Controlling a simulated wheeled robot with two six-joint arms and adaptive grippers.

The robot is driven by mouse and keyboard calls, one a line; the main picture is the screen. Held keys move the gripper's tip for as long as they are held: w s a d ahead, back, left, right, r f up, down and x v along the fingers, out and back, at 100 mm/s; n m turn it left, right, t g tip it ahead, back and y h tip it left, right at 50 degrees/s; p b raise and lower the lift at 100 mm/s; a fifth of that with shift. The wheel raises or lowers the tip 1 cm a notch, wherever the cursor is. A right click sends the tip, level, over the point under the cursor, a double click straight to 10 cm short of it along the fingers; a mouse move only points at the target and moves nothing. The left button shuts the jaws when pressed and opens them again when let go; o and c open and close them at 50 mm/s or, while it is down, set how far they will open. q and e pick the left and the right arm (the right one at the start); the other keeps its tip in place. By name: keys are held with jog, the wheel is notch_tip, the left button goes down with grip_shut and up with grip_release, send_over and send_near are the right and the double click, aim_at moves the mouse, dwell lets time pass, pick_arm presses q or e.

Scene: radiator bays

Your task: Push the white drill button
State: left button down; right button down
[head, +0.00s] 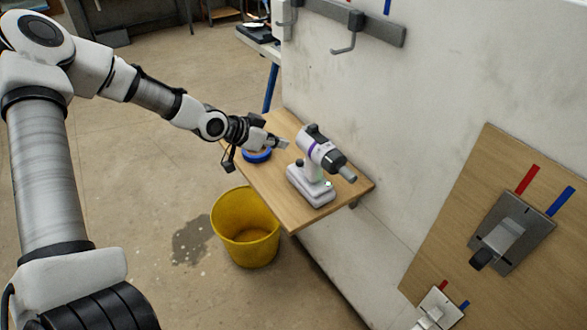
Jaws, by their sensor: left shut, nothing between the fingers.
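A white drill (315,165) with a purple band and a dark chuck stands upright on a small wooden shelf (347,196). Its wide white base rests on the wood, and its nose points to the lower right. A small light spot shows on the base, but I cannot make out the button for certain. My left gripper (283,143) is shut and empty. It is just left of the drill's upper body, with what looks like a small gap between them. My right gripper is not in view.
A blue ring-shaped item (257,156) lies on the shelf below my left gripper. A yellow bucket (246,228) stands on the floor under the shelf. A wall rises behind the drill, with a hook rail (350,20) above and a wooden panel with levers (510,235) at right.

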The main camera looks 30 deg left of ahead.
aim_at(300, 162)
pick_arm(q)
jog(key=x, duration=0.5)
jog(key=shift+f, duration=0.3)
notch_tip(300, 162, down, 2)
jog(key=shift+w+d+f, duration=0.1)
jog(key=shift+w+f, duration=0.05)
jog(key=shift+f, duration=0.45)
